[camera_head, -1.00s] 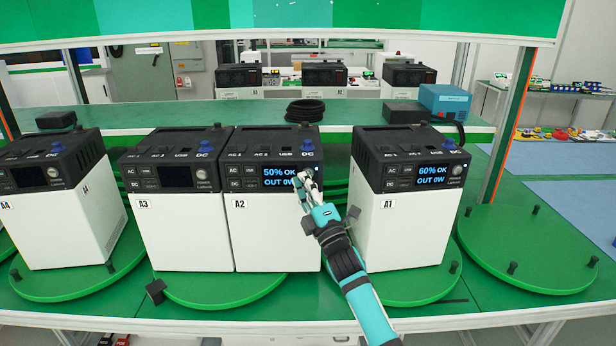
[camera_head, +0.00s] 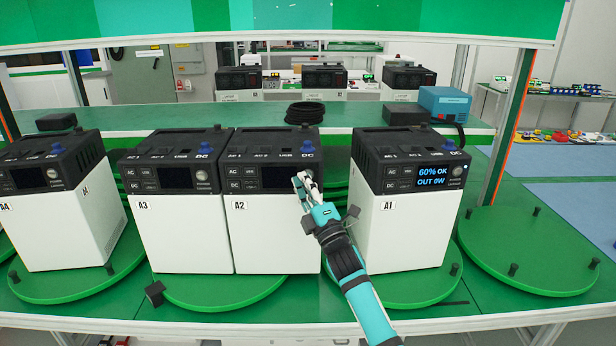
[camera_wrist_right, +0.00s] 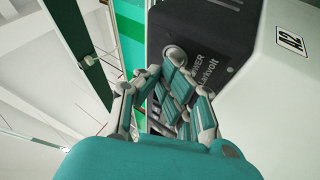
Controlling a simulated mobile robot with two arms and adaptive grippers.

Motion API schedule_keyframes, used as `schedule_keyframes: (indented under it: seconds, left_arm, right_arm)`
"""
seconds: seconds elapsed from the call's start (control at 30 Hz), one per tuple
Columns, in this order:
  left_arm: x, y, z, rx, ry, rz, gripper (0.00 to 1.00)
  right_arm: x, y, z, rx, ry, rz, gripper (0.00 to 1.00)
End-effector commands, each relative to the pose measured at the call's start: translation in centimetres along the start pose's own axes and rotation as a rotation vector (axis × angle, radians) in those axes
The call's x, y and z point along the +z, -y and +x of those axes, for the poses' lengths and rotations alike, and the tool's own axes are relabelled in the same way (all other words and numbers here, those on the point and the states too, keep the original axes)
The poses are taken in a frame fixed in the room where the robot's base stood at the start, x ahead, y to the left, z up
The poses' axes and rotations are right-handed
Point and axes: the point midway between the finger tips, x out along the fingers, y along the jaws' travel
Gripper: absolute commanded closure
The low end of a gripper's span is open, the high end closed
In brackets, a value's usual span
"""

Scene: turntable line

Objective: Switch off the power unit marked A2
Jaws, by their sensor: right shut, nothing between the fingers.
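The power unit A2 (camera_head: 275,232) is a white box with a black top, standing on a green turntable beside unit A3. Its display (camera_head: 281,178) is dark. My right gripper (camera_head: 303,180) is shut and empty, with its fingertips at the right end of A2's front panel. In the right wrist view my right gripper (camera_wrist_right: 168,75) has its fingertips close to the round power button (camera_wrist_right: 175,55), below which the word POWER shows. I cannot tell whether they touch it. The A2 label (camera_wrist_right: 291,40) shows at the upper right there. My left gripper is not in view.
Unit A1 (camera_head: 400,230) stands to the right with its display lit, reading 60% OK, OUT 0W. Units A3 (camera_head: 185,235) and A4 (camera_head: 65,230) stand to the left with dark displays. An empty green turntable (camera_head: 525,250) lies at the far right.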

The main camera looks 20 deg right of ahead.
Motion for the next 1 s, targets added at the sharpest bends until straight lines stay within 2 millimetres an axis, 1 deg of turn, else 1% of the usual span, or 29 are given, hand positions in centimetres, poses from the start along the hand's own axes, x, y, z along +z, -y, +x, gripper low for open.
schedule_keyframes:
  seconds: [0.27, 0.57, 0.83, 1.0]
  left_arm:
    - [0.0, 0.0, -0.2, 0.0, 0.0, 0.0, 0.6]
    - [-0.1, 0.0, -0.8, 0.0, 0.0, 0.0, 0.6]
    - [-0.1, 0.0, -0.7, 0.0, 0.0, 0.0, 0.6]
    - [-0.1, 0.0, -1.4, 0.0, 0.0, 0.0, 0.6]
  right_arm:
    - [-0.1, -0.2, -0.1, 0.001, 0.001, 0.0, 1.0]
    - [-0.6, -0.7, -1.2, 0.0, 0.001, 0.001, 1.0]
    - [-0.6, -0.7, -1.2, 0.0, 0.001, 0.001, 1.0]
    - [-1.1, -1.3, -2.0, 0.0, 0.0, 0.001, 1.0]
